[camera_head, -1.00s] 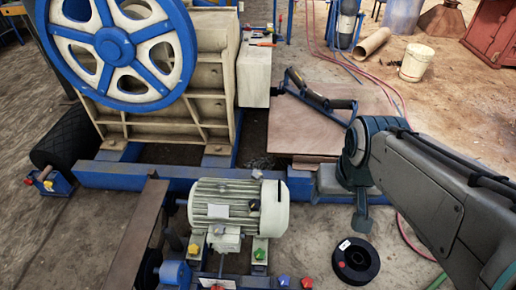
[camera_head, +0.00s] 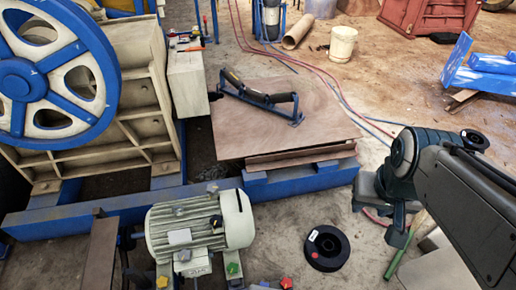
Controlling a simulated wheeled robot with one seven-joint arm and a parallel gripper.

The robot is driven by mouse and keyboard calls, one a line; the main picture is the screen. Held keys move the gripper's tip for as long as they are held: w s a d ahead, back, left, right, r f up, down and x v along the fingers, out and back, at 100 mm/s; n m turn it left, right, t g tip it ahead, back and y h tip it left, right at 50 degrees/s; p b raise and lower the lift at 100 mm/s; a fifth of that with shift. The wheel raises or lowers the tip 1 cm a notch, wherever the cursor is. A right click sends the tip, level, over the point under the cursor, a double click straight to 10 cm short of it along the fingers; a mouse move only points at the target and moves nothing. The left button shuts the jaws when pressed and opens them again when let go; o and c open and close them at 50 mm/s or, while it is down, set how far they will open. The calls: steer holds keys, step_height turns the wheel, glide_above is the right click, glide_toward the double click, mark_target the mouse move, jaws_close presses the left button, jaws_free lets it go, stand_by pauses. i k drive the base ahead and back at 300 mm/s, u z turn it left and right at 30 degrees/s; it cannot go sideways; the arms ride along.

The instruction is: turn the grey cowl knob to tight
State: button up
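A black spool (camera_head: 326,248) lies on the floor between motor and gripper. Yellow, green and red knobs sit at the motor's base. A blue beam (camera_head: 120,208) runs behind the motor. A brown board (camera_head: 325,125) bears a blue-and-black roller frame. A blue flywheel (camera_head: 60,85) stands left.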

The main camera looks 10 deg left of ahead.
mark_target(212, 188)
steer(key=z, duration=0.4)
steer(key=k, duration=0.35)
steer(key=u, duration=1.25)
steer(key=i, duration=0.5)
steer(key=z, duration=0.05)
